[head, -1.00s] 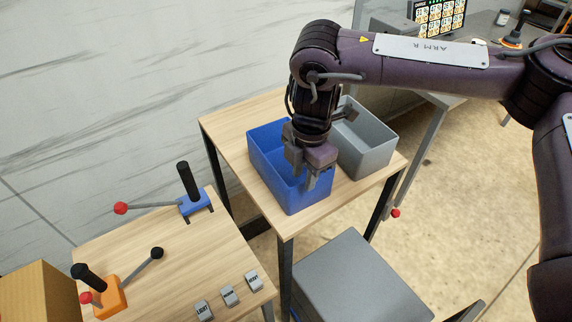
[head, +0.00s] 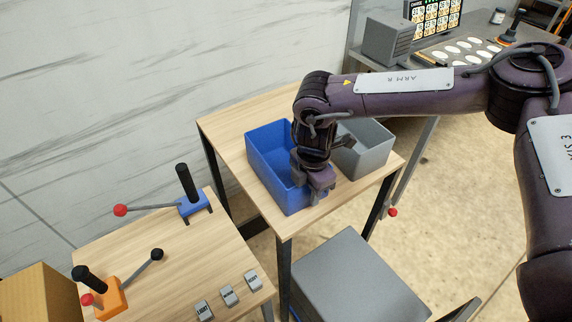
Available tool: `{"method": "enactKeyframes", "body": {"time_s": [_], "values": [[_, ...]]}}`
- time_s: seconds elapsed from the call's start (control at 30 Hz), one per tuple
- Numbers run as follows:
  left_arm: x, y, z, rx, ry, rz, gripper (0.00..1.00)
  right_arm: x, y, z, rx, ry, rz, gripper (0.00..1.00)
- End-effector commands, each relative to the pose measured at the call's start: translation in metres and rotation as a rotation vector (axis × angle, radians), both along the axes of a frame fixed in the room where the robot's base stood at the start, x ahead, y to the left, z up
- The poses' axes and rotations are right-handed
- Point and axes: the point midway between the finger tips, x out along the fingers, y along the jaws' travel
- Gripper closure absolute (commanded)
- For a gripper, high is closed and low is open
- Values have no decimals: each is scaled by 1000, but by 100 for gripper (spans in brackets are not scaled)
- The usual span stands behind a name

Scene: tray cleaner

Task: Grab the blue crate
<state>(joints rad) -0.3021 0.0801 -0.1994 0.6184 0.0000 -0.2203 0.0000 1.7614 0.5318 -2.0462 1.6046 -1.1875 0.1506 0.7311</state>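The blue crate (head: 262,168) is an open, empty-looking box standing upright on a small wooden table. My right gripper (head: 316,192) points down at the crate's right side, its fingers low at the right wall near the front right corner. The gripper hides much of that wall. I cannot tell whether the fingers are apart or pressed on the wall. My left gripper is not in view.
A grey crate (head: 372,158) stands close on the right of the blue one, partly behind my arm. The wooden table (head: 228,122) has bare room at its back left. A lower table with levers (head: 190,205) and buttons (head: 228,296) is at the front left. A grey box-like surface (head: 355,275) is in front.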

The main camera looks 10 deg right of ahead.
Motion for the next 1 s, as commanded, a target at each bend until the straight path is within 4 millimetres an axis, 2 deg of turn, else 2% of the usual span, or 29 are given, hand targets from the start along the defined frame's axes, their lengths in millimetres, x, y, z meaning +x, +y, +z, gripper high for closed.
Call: {"method": "enactKeyframes", "body": {"time_s": [0.1, 0.33, 0.83, 1.0], "values": [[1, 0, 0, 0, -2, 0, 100, 0, 0, 0, 0, 0, 0, 70], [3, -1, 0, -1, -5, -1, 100, 0, 0, 0, 0, 0, 1, 100], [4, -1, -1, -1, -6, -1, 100, 1, 1, 2, 2, -2, 0, 100], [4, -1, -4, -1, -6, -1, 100, 1, 1, 11, 3, -2, 1, 100]]}}
